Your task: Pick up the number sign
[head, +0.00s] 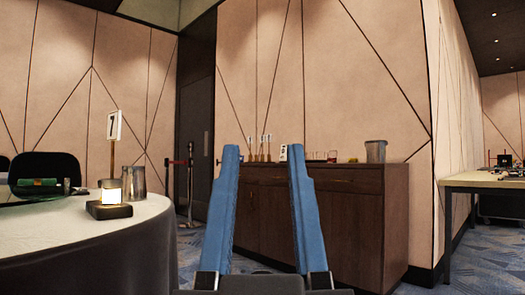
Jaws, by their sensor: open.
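A number sign (114,125), a white card with a dark 7 on a thin brown post, stands upright at the left table. Its foot is hidden behind a small lit lamp and metal cups. A smaller white card with a dark mark (283,153) stands on the wooden cabinet, partly hidden by my right finger; I cannot read it. My gripper (263,150) has two blue fingers, wide apart with nothing between them. It points forward at the cabinet, to the right of the sign with the 7.
The round table (60,232) with a lit lamp (110,197) and metal cups (135,183) fills the left. The cabinet (355,225) holds glasses, bottles and a metal bucket (376,151). A stanchion (190,185) stands between them. Another table (485,182) is at right.

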